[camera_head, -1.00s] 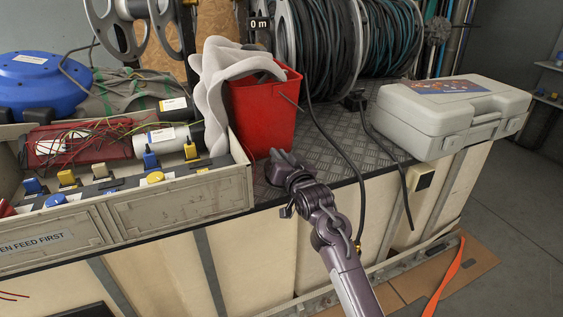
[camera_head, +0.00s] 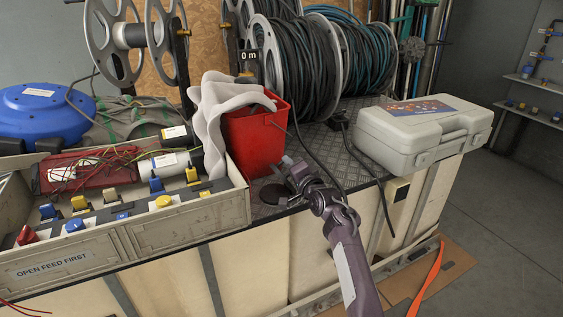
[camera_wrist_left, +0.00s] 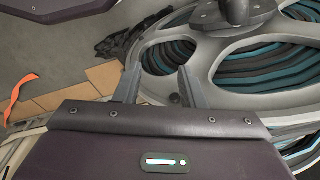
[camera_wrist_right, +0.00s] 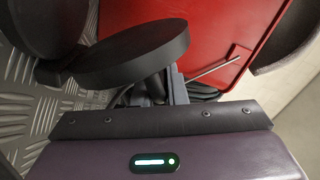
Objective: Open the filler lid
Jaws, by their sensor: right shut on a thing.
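The black filler lid (camera_wrist_right: 125,55) shows in the right wrist view as a thick round disc, tilted, just beyond my right fingers. A second dark round part (camera_wrist_right: 45,25) shows at its upper left. In the head view a dark disc (camera_head: 272,194) shows low on the metal plate, just left of my right gripper (camera_head: 289,165). My right gripper is shut on the lid near its edge; the exact contact is partly hidden. My left gripper (camera_wrist_left: 158,88) shows in the left wrist view, fingers apart and empty, above a hose reel; it is outside the head view.
A red bucket (camera_head: 254,140) with a grey cloth stands close behind my right gripper. A pale case (camera_head: 420,140) lies to the right. Hose reels (camera_head: 292,65) stand behind, and a black cable runs beside my arm.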

